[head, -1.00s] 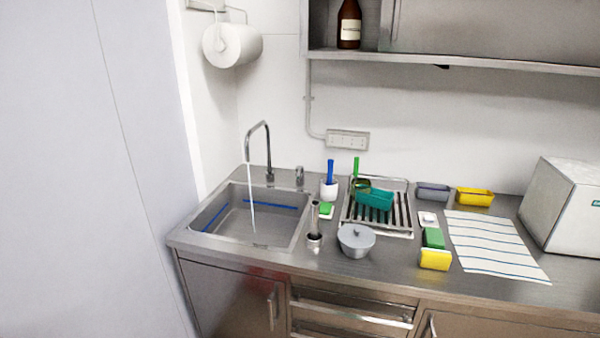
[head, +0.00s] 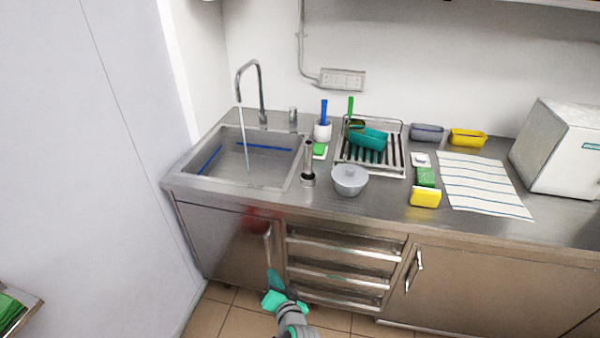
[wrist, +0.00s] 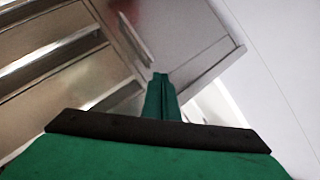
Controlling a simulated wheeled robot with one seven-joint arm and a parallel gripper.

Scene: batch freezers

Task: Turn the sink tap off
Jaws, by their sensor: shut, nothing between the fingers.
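The sink tap (head: 261,90) is a tall, hooked metal spout at the back of the sink (head: 200,180), and a thin stream of water (head: 244,140) falls from it into the basin. A short metal cylinder (head: 292,115) stands just right of the spout's base; I cannot tell whether it is the tap's handle. My gripper (head: 272,272) is low in front of the cabinet door under the sink, below the counter and well away from the tap. In the wrist view my green fingers (wrist: 160,95) are together and empty, facing the cabinet front.
Sponges (head: 425,197) and a striped cloth (head: 485,185) lie farther right. Drawer and door handles (head: 268,245) stick out near my gripper.

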